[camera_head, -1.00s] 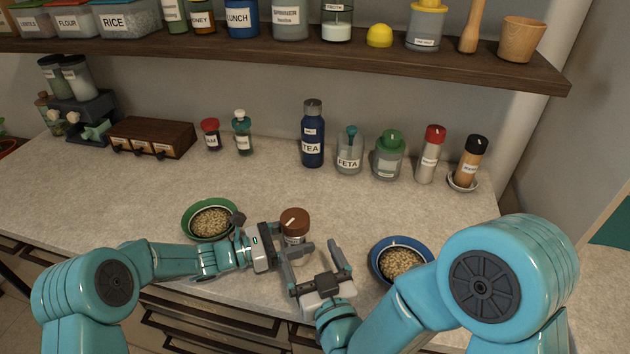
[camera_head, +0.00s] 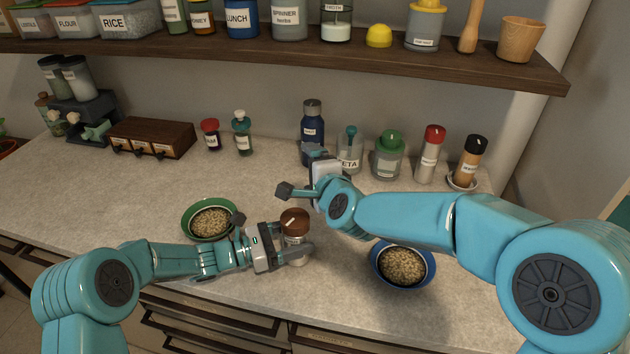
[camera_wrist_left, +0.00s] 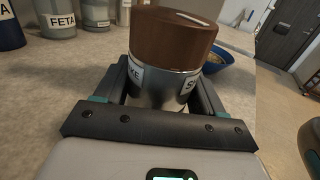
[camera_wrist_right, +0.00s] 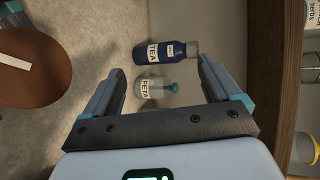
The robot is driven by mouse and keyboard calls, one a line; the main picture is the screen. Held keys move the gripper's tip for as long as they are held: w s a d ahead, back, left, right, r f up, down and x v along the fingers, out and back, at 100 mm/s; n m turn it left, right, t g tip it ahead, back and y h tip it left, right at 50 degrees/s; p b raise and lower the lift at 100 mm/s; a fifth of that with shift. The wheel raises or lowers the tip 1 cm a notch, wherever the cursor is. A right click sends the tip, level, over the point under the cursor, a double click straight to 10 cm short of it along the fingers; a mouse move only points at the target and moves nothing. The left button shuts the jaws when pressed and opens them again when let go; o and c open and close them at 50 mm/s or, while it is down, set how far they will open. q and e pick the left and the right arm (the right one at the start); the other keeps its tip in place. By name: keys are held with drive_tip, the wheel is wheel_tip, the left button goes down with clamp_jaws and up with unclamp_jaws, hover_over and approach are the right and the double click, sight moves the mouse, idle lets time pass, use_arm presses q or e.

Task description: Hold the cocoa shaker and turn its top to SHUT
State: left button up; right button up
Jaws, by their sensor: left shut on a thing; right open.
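The cocoa shaker (camera_head: 296,257) has a silver body and a brown top (camera_head: 294,221) with a white mark. It stands upright, and my left gripper (camera_head: 300,245) is shut around its body. In the left wrist view the shaker (camera_wrist_left: 158,88) sits between the fingers; two partly hidden labels show, one ending in "KE", one beginning with "S". My right gripper (camera_head: 298,170) is open and empty, above and beyond the shaker. In the right wrist view the brown top (camera_wrist_right: 30,75) lies left of the fingers, outside them, with its white line in view.
A green bowl (camera_head: 186,222) and a blue bowl (camera_head: 432,271) of grains flank the shaker. Behind my right gripper stand the TEA bottle (camera_head: 312,118) and FETA jar (camera_head: 348,142), partly covered by it. A green-lidded jar (camera_head: 389,160) stands farther right. A shelf (camera_head: 300,52) runs above.

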drive_tip(key=s+a+r+m+g+y, duration=0.1)
drive_tip(key=s+a+g+y, duration=0.15)
drive_tip(key=a+g, duration=0.45)
drive_tip(key=s+d+r+m+g+h, duration=0.1)
drive_tip(key=s+d+m+g+h, duration=0.1)
drive_tip(key=d+g, duration=0.4)
drive_tip(key=shift+s+d+r+m, duration=0.25)
drive_tip(key=shift+s+d+m, duration=0.4)
drive_tip(key=shift+s, duration=0.4)
drive_tip(key=shift+h, duration=0.25)
drive_tip(key=shift+a, duration=0.1)
